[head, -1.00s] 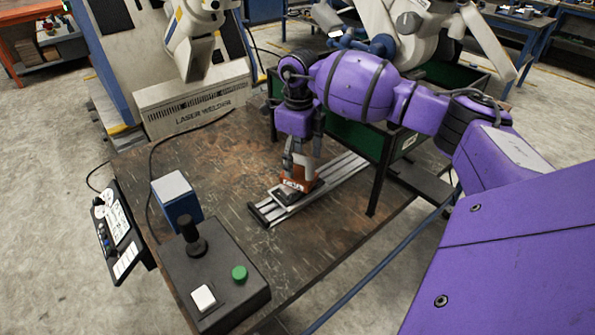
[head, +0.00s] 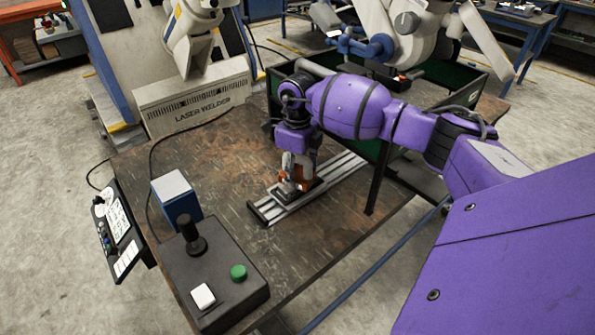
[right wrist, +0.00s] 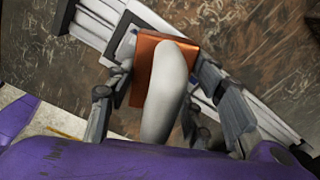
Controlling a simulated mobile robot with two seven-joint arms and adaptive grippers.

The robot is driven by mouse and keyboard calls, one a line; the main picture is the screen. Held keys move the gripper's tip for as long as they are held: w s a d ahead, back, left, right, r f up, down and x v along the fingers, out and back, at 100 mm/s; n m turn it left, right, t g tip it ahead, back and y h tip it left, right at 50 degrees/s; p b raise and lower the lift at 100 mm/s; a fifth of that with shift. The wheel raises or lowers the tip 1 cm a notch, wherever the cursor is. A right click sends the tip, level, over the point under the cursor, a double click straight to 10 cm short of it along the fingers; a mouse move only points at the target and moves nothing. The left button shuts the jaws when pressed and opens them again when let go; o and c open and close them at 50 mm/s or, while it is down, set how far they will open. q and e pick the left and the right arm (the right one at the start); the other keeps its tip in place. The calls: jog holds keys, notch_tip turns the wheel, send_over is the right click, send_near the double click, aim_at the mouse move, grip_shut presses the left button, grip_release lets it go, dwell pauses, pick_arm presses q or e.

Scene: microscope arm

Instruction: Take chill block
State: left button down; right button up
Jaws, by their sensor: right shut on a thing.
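The orange-brown chill block (head: 306,178) sits on a small dark plate over the silver slotted rail (head: 338,176) on the workbench. My right gripper (head: 297,174) reaches down from above and is shut on the block, mostly covering it in the head view. In the right wrist view the block (right wrist: 142,62) lies between the two fingers of the right gripper (right wrist: 163,78). A pale rounded part (right wrist: 170,85) hides the block's middle there. My left gripper is in neither view.
A control box (head: 213,282) with a joystick and buttons stands at the bench's front left, beside a blue block (head: 177,203). A green-lined bin (head: 425,92) is behind my right arm. The laser welder (head: 192,103) stands at the back left. The front-right bench top is bare.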

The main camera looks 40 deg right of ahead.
grip_shut()
jog(key=shift+w+r, duration=0.15)
jog(key=shift+r, duration=0.05)
